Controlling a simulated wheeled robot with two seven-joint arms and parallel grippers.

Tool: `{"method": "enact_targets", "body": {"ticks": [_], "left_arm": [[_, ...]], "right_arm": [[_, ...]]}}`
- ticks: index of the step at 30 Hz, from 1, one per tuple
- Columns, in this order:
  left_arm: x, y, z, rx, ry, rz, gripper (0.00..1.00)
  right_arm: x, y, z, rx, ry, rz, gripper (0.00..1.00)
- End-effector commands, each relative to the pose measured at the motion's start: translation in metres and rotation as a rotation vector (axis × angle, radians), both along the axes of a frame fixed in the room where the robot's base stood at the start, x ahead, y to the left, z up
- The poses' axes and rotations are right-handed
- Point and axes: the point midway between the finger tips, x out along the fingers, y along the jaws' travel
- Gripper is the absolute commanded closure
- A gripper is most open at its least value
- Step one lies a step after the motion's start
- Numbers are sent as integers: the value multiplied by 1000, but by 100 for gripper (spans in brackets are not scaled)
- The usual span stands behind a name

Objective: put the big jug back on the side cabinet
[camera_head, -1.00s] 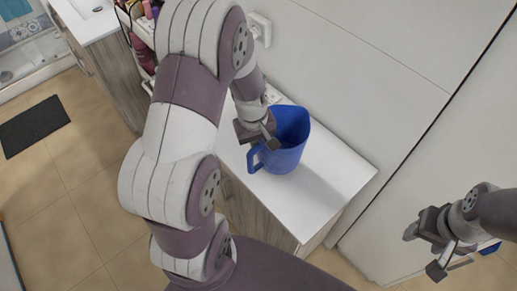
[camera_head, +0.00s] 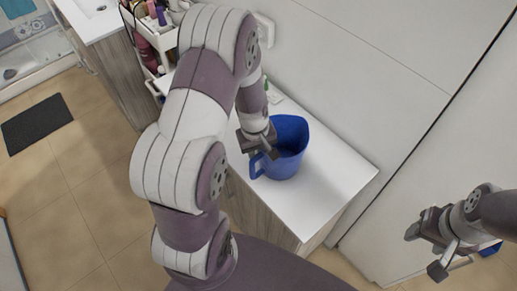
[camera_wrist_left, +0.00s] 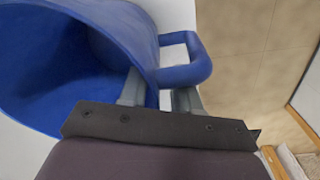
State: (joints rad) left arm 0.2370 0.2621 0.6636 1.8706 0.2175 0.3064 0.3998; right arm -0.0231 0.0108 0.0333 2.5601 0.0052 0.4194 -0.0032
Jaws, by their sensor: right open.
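The big blue jug (camera_head: 289,133) is upright over the white top of the side cabinet (camera_head: 325,200). It stands on the top or just above it; I cannot tell contact. Its handle (camera_head: 257,165) points left toward the front edge. My left gripper (camera_head: 259,146) is at the jug's handle side. In the left wrist view its fingers (camera_wrist_left: 158,98) straddle the jug wall (camera_wrist_left: 146,60) by the handle (camera_wrist_left: 200,66), seemingly gripping it; the tips are partly hidden. My right gripper (camera_head: 436,246) is open and empty at the far right, away from the cabinet.
A white cart (camera_head: 150,35) with cosmetics stands behind my left arm. A white wall (camera_head: 340,80) runs behind the cabinet. The cabinet top right of the jug is clear. A dark mat (camera_head: 37,123) lies on the tiled floor at left.

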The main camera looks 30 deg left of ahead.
Motion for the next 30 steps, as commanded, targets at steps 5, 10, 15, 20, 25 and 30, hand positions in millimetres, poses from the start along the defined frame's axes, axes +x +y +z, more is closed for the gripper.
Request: {"method": "enact_targets", "body": {"ticks": [5, 10, 15, 20, 25, 30], "left_arm": [[0, 2, 28, 2, -7, -1, 68], [-3, 4, 74, 2, -7, 0, 68], [-5, 6, 108, 1, -5, 0, 68], [-17, -10, 120, 20, -11, -140, 68], [-61, -56, 114, 95, -60, -658, 68], [-81, -69, 110, 124, -82, -867, 68]], "right_arm": [[0, 0, -3, 0, 0, 0, 45], [0, 0, -10, 0, 0, 0, 45], [0, 0, -14, 0, 0, 0, 45], [0, 0, -15, 0, 0, 0, 45], [0, 0, -14, 0, 0, 0, 45], [0, 0, -14, 0, 0, 0, 45]]}}
